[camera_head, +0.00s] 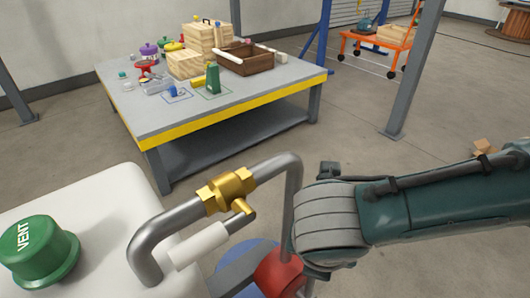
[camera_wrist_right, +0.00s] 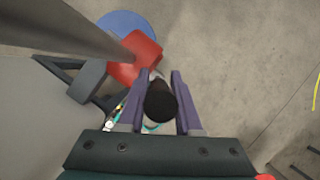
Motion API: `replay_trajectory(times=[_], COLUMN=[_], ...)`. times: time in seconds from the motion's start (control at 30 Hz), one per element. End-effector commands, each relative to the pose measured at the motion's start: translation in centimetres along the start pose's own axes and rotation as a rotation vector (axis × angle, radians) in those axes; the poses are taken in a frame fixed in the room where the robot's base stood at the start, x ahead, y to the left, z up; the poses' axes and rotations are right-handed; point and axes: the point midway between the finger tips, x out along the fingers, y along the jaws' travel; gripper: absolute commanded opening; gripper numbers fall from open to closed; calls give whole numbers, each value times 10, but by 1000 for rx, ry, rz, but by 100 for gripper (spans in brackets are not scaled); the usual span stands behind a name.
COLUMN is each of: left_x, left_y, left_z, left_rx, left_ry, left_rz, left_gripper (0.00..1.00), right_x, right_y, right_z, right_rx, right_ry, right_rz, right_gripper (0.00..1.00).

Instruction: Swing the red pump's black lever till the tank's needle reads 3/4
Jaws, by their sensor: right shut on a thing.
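The red pump (camera_head: 279,273) shows low in the head view, partly hidden by my right wrist. It also shows in the right wrist view (camera_wrist_right: 138,58). The black lever's rounded end (camera_wrist_right: 160,101) is between the two purple fingers of my right gripper (camera_wrist_right: 159,79), which is shut on it. The head view hides the lever and these fingers behind my right arm. The white tank (camera_head: 95,204) stands at the lower left of the head view. I cannot make out its needle or dial in either view. My left gripper is not in view.
A bent grey pipe (camera_head: 178,218) with a brass valve (camera_head: 228,190) rises beside the tank, close to my right wrist. A green VENT cap (camera_head: 38,250) sits on the tank. A workbench (camera_head: 225,110) with boxes stands beyond, with a grey post (camera_head: 413,70) on its right.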

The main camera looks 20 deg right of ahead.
Motion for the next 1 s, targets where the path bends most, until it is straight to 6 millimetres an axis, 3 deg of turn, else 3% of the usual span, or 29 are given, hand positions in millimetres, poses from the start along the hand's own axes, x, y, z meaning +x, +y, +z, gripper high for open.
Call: replay_trajectory(times=[0.1, 0.4, 1.0], left_x=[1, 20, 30], left_y=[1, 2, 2], left_z=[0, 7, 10], left_rx=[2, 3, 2], left_ry=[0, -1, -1], left_rz=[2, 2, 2], left_gripper=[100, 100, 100], right_x=[-6, -8, -8], right_y=[15, 29, 33], right_z=[-18, -39, -47], right_rx=[-22, -60, -83], right_ry=[-76, -244, -329], right_rz=[-40, -142, -199], right_gripper=[0, 0, 0])
